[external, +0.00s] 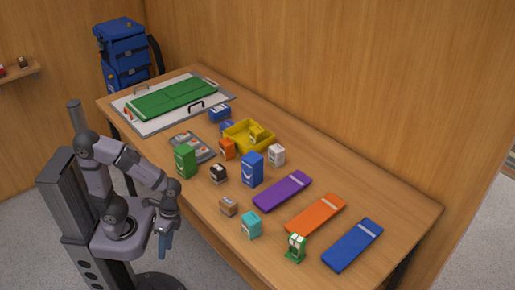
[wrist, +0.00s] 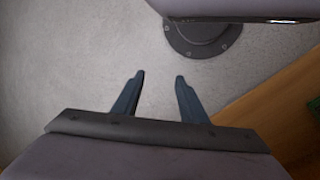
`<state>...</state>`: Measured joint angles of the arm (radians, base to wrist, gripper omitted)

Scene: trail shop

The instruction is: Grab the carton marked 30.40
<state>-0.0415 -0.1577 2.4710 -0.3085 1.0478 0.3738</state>
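Several small cartons stand on the wooden table in the external view: a green one (external: 186,162), an orange one (external: 227,149), a tall blue one (external: 252,169), a white one (external: 277,155), a dark brown one (external: 218,173), a cardboard-brown one (external: 228,206), a teal one (external: 251,225) and a green-and-white one (external: 296,247). Their print is too small to read, so I cannot tell which is marked 30.40. My gripper (external: 163,252) hangs off the table's near side, left of the cartons. In the wrist view its fingers (wrist: 159,75) are apart, empty, above the floor.
A yellow tray (external: 264,149) holds a small yellow item. Purple (external: 283,190), orange (external: 315,214) and blue (external: 353,244) flat pieces lie at right. A grey tray (external: 205,154) lies behind the green carton. A white board (external: 122,110) bears a green panel. The wooden wall borders the table's back.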

